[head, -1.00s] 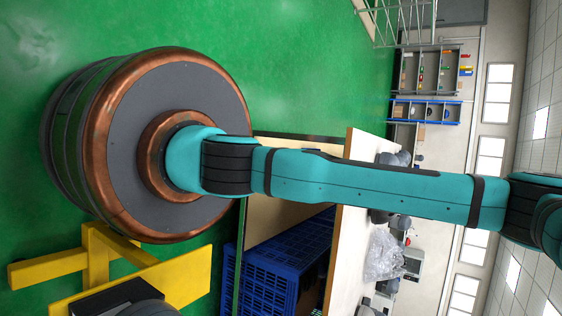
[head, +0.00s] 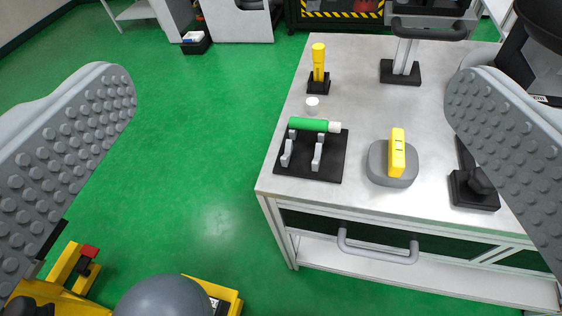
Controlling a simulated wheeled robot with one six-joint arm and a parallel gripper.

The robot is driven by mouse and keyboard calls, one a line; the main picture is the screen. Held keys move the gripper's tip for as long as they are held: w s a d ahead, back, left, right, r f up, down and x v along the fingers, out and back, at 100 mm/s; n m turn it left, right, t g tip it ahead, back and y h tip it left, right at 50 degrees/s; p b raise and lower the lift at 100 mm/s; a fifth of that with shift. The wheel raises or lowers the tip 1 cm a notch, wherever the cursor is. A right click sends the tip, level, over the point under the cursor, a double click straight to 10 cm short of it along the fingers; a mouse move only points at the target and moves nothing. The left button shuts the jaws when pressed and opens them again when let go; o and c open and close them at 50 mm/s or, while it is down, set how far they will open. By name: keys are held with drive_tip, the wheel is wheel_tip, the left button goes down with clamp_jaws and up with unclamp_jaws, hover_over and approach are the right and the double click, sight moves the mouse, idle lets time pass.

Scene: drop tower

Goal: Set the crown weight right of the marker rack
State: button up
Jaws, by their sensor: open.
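The marker rack (head: 311,172) is a black plate with grey prongs on the near left part of a metal-topped table. A green marker (head: 308,124) with a white end lies across its far prongs. A rounded grey weight with an upright yellow handle (head: 397,153), which looks like the crown weight, stands on the table right of the rack, apart from it. My gripper (head: 290,82) is open, its studded grey fingers at the left and right sides of the view. Nothing shows held between them, and the table lies beyond them.
A yellow marker (head: 318,62) stands upright in a black holder behind the rack, with a small white cap (head: 312,104) nearby. A black-based stand (head: 401,71) is at the back. A black block (head: 474,190) sits at right. Green floor (head: 190,150) left of the table is clear.

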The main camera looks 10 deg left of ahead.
drive_tip(key=s, duration=0.1)
drive_tip(key=s+n+t, duration=0.1)
drive_tip(key=s+r, duration=0.1)
drive_tip(key=shift+a+n, duration=0.3)
drive_tip(key=shift+a, duration=0.1)
